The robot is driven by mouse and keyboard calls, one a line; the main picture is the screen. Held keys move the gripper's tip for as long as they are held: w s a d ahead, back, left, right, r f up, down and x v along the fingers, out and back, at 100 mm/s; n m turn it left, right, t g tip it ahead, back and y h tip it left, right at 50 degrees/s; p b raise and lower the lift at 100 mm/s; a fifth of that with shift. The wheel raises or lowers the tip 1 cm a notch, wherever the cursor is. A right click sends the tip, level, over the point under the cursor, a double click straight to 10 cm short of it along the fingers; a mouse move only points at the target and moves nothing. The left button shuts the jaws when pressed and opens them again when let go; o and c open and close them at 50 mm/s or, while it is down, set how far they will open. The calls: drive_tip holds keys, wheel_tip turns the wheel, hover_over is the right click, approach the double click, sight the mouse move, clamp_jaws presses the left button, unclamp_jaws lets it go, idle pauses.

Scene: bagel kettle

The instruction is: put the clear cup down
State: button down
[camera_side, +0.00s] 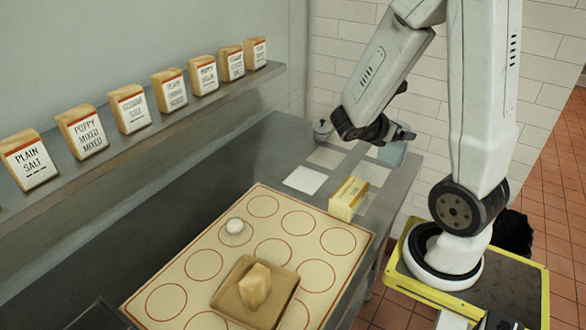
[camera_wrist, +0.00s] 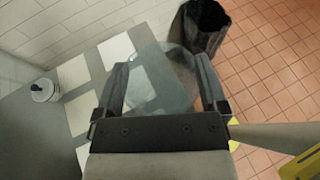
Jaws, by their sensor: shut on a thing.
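The clear cup (camera_side: 393,153) shows as a pale bluish see-through shape under my gripper (camera_side: 388,132) in the side view, at the far right end of the counter. In the wrist view my gripper (camera_wrist: 164,82) is shut on the clear cup (camera_wrist: 160,85), with one finger on each side of it. The cup is near the counter's outer edge, with white squares on one side of it and red floor tiles on the other. I cannot tell whether its base touches the counter.
Pale squares (camera_side: 305,180) mark the counter near a yellow box (camera_side: 348,198). A small white pot (camera_side: 322,130) stands at the back. A dark bin (camera_wrist: 204,28) stands on the floor.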

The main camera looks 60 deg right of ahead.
drive_tip(key=w+d+f, duration=0.8)
drive_tip(key=w+f, duration=0.1)
drive_tip(key=w, duration=0.1)
drive_tip(key=shift+d+f, duration=0.15)
drive_tip(key=shift+d, duration=0.2)
idle(0.3)
drive_tip(key=shift+w, duration=0.15)
drive_tip(key=shift+w+d+f, duration=0.15)
drive_tip(key=shift+f, duration=1.65)
drive_tip(key=shift+f, duration=0.15)
unclamp_jaws()
